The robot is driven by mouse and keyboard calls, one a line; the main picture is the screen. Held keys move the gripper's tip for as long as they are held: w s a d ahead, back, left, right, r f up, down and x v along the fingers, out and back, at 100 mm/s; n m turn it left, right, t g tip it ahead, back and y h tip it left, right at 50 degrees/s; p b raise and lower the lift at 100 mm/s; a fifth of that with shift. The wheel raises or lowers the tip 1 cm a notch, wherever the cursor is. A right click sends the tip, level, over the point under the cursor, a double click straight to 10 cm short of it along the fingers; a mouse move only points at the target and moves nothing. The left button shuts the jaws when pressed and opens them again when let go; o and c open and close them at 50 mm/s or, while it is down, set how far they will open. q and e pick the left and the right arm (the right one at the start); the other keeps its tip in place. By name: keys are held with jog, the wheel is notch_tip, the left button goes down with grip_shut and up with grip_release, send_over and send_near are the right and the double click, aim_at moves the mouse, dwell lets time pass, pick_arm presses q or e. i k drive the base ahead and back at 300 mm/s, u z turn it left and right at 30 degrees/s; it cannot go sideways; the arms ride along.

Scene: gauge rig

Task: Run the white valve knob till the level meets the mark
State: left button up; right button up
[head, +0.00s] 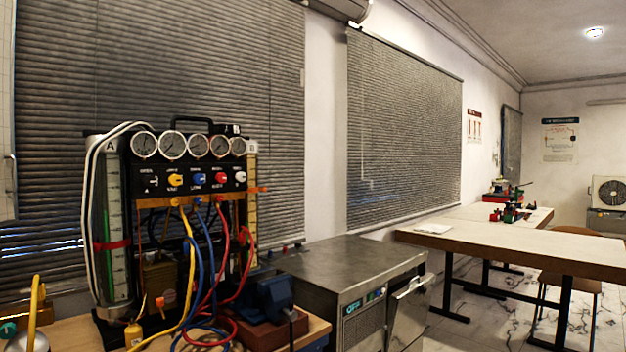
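The gauge rig (150,180) stands on a bench at the left. Its black panel carries a row of valve knobs, with the white valve knob (240,177) at the right end, beside a red knob (220,178). Tube A (117,270) stands upright on the left, with a green strip inside and a red band (112,245) around it. Tube B (251,215) stands on the right, yellowish, with an orange marker (258,189) across it. The exact liquid levels are too small to tell. Neither of my grippers is in view.
Several round gauges (173,145) sit above the knobs. Yellow, blue and red hoses (207,270) hang in front of the rig. A blue vise (273,295) stands at its right front. A steel-topped cabinet (345,265) and a long table (500,250) lie further right.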

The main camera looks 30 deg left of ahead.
aim_at(241, 176)
jog(key=i, duration=1.5)
jog(key=u, duration=2.1)
